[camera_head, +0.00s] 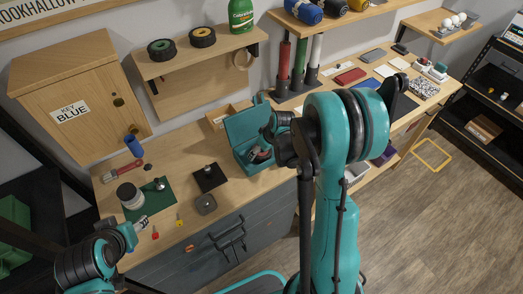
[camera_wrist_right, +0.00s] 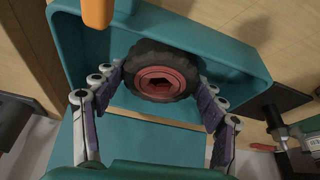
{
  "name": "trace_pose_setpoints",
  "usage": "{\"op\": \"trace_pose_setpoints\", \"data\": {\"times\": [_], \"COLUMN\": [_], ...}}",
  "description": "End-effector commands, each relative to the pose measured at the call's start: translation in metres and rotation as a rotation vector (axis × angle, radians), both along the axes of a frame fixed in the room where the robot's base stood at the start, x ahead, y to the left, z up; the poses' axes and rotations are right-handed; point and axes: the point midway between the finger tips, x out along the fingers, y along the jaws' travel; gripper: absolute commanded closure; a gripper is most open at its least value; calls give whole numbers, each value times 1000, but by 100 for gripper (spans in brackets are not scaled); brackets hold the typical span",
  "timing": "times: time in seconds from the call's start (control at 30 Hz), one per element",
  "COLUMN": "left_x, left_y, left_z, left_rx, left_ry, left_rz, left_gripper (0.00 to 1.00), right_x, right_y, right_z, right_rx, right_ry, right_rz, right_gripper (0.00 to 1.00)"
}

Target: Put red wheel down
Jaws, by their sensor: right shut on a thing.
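The red wheel (camera_wrist_right: 163,82) is a black tyre with a red hub. In the right wrist view it sits between the two fingers of my right gripper (camera_wrist_right: 161,88), which is shut on it. The wheel is inside the walls of the teal box (camera_wrist_right: 240,62); whether it touches the bottom I cannot tell. In the head view the teal box (camera_head: 243,126) stands on the workbench, and my right arm partly covers it. My left gripper (camera_head: 139,225) is at the lower left, over the bench's front edge and apart from the box; its finger state is unclear.
Two black wheels (camera_head: 202,37) and a green bottle (camera_head: 241,15) stand on the wall shelf. A wooden cabinet (camera_head: 75,95) is at the left. A green mat (camera_head: 151,200), a blue cylinder (camera_head: 133,145) and small keys (camera_head: 179,220) lie on the bench. An orange handle (camera_wrist_right: 97,12) shows above the box.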

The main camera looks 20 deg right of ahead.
Motion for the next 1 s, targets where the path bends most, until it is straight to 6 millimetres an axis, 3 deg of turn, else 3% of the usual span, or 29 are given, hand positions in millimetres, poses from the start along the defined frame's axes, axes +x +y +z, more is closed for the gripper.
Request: {"op": "trace_pose_setpoints", "data": {"times": [0.03, 0.1, 0.53, 1.0], "left_x": [0, 0, 0, 0], "left_y": [0, 0, 0, 0], "left_z": [-2, -1, 5, 34], "left_rx": [0, 0, 0, 0], "left_ry": [0, 0, 0, 0], "left_rz": [0, 0, 0, 0], "left_gripper": [53, 53, 53, 53], "right_x": [0, 0, 0, -36], "right_y": [0, 0, 0, -10], "right_z": [-2, -1, 6, 94], "right_rx": [0, 0, 0, -1], "right_ry": [0, 0, 0, 0], "right_rz": [0, 0, 0, 0], "right_gripper": [24, 8, 8, 8]}}
